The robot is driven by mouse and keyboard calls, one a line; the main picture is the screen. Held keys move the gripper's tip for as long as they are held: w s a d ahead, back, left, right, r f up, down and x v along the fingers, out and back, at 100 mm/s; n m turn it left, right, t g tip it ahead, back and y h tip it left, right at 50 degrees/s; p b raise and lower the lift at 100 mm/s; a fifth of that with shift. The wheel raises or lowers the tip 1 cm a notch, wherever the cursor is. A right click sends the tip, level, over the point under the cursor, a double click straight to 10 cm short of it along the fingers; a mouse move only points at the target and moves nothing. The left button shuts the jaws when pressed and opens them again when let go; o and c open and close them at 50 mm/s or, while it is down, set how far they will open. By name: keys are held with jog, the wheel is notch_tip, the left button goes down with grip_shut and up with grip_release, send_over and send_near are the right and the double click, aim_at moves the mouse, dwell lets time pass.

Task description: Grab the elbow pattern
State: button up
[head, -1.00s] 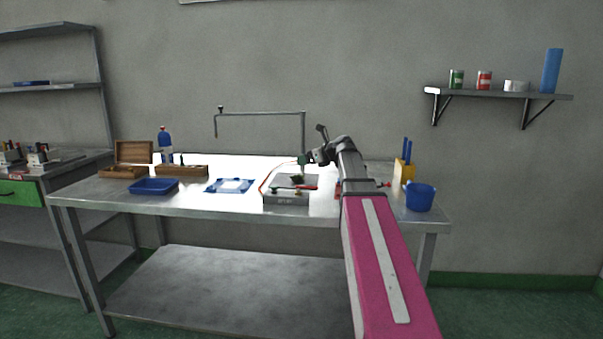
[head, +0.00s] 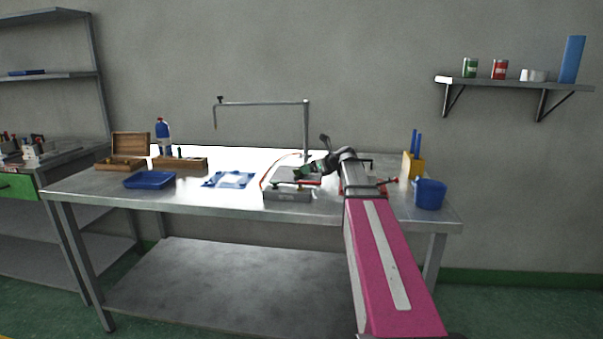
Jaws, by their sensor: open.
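I cannot pick out the elbow pattern for certain. The dark shapes at the fingertips are too small to tell apart, and my gripper and arm hide part of the device's right side.
On the workbench (head: 130,198), a blue tray (head: 150,181), wooden boxes (head: 180,166), a blue bottle (head: 163,134) and a blue-edged sheet (head: 228,180) lie left of the device. A tall bent stand (head: 306,125) rises behind it. A blue cup (head: 430,195) stands right of my arm.

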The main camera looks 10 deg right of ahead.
jog(key=shift+x, duration=3.5)
jog(key=shift+c, duration=0.3)
jog(key=c, duration=0.7)
